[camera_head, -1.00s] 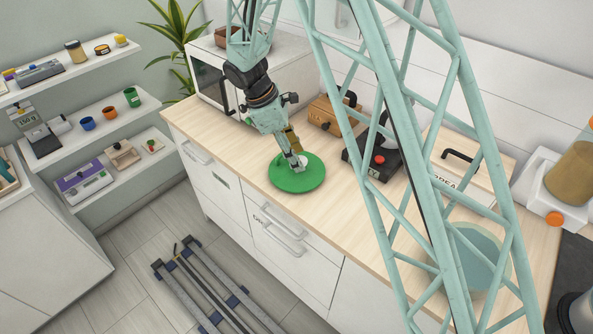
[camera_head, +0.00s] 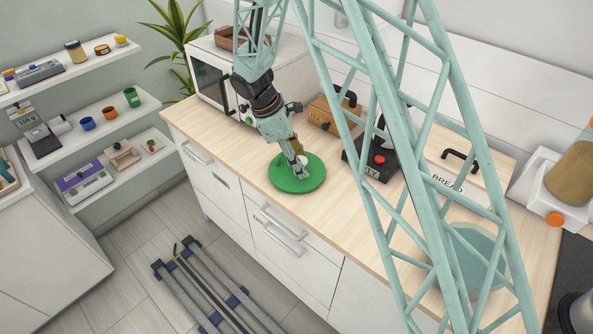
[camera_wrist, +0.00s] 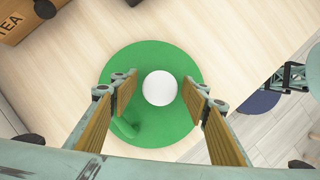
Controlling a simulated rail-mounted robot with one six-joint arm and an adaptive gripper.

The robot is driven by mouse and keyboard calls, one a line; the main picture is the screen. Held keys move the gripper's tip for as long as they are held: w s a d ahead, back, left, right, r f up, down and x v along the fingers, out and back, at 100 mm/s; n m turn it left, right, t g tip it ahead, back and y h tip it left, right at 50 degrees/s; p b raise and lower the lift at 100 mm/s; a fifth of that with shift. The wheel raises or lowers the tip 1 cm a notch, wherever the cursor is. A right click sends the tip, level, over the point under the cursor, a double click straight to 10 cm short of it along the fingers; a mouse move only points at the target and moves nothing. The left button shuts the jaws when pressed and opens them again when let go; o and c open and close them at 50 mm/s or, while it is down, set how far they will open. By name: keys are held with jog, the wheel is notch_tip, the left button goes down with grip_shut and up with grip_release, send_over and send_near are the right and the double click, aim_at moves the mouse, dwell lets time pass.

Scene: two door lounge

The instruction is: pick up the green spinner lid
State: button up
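The green spinner lid (camera_head: 287,183) is a flat green disc lying on the wooden counter. A round white knob stands at its middle. In the wrist view the lid (camera_wrist: 150,55) is centred, and its white knob (camera_wrist: 160,88) lies between my fingers. My gripper (camera_head: 299,170) points down over the lid in the head view. In the wrist view my gripper (camera_wrist: 160,97) is open, with one finger on each side of the knob and gaps on both sides. I cannot tell the exact height of the fingertips above the lid.
A wooden box marked TEA (camera_wrist: 35,15) stands behind the lid, which also shows in the head view (camera_head: 328,113). A black device with a red button (camera_head: 375,165) and the bread box (camera_head: 465,175) stand to the right. The white microwave (camera_head: 212,80) is behind. Counter around the lid is clear.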

jog(key=c, duration=1.1)
jog(key=shift+r, duration=0.15)
jog(key=shift+r, duration=1.5)
jog(key=shift+s+r, duration=0.15)
jog(key=s+d, duration=0.1)
jog(key=s, duration=0.4)
jog(key=s+d+r, duration=0.1)
jog(key=s+d, duration=0.1)
jog(key=s, duration=0.3)
jog(key=s+d, duration=0.1)
jog(key=s, duration=0.4)
jog(key=shift+d+r+b, duration=0.2)
jog(key=shift+d+b, duration=0.15)
